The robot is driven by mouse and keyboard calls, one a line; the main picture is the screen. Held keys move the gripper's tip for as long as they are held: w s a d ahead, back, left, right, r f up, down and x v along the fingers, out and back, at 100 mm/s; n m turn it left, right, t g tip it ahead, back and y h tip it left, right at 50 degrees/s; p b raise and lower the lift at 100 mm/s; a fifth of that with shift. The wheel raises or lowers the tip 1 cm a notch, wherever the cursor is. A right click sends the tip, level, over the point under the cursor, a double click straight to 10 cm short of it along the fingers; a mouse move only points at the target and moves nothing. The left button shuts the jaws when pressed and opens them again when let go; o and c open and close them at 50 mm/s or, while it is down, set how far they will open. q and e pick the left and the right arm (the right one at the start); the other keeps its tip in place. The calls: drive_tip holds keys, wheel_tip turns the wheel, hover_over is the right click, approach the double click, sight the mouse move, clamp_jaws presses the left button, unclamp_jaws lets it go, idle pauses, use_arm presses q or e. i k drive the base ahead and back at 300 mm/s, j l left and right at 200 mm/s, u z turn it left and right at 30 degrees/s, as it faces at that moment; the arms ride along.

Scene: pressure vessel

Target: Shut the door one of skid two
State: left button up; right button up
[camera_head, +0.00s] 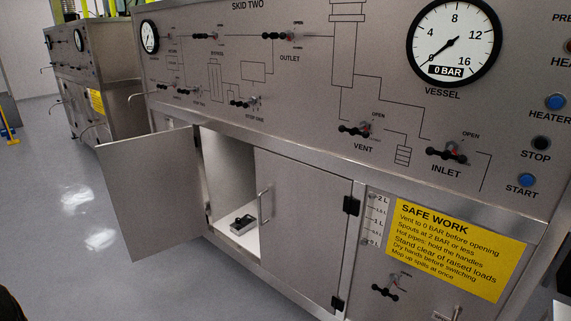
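Skid two is the grey metal panel and cabinet (290,70) with the "SKID TWO" label at its top. Its left door (150,190) stands wide open, swung out to the left on hinges at the left side of the opening. No number shows on the door, and its handle is hard to make out. The right door (300,215) beside the opening is shut and has an upright bar handle (264,205). Neither of my grippers is in view.
A small black object (243,223) sits on the white cabinet floor, inside the opening. A yellow "SAFE WORK" sign (455,248) is at the right. Another skid (90,80) stands behind at the left. The grey floor (60,220) before the open door is clear.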

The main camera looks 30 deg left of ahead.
sight(152, 182)
drive_tip(key=j, duration=0.8)
drive_tip(key=k+j+z, duration=0.1)
drive_tip(key=j, duration=0.7)
drive_tip(key=j+z, duration=0.1)
drive_tip(key=j, duration=0.35)
drive_tip(key=k+j, duration=0.1)
drive_tip(key=j, duration=0.35)
drive_tip(key=j+z, duration=0.15)
drive_tip(key=j, duration=0.35)
drive_tip(key=k+j, duration=0.15)
drive_tip(key=j, duration=0.3)
drive_tip(key=j+z, duration=0.15)
drive_tip(key=j, duration=0.3)
drive_tip(key=k+j+z, duration=0.1)
drive_tip(key=j, duration=0.35)
drive_tip(key=k+j, duration=0.1)
drive_tip(key=j, duration=0.35)
drive_tip(key=k+j+z, duration=0.15)
drive_tip(key=j, duration=0.75)
drive_tip(key=k+j+z, duration=0.15)
drive_tip(key=j, duration=0.3)
drive_tip(key=k+j+z, duration=0.1)
drive_tip(key=j, duration=0.35)
drive_tip(key=k+j, duration=0.1)
drive_tip(key=j, duration=0.35)
drive_tip(key=z, duration=0.05)
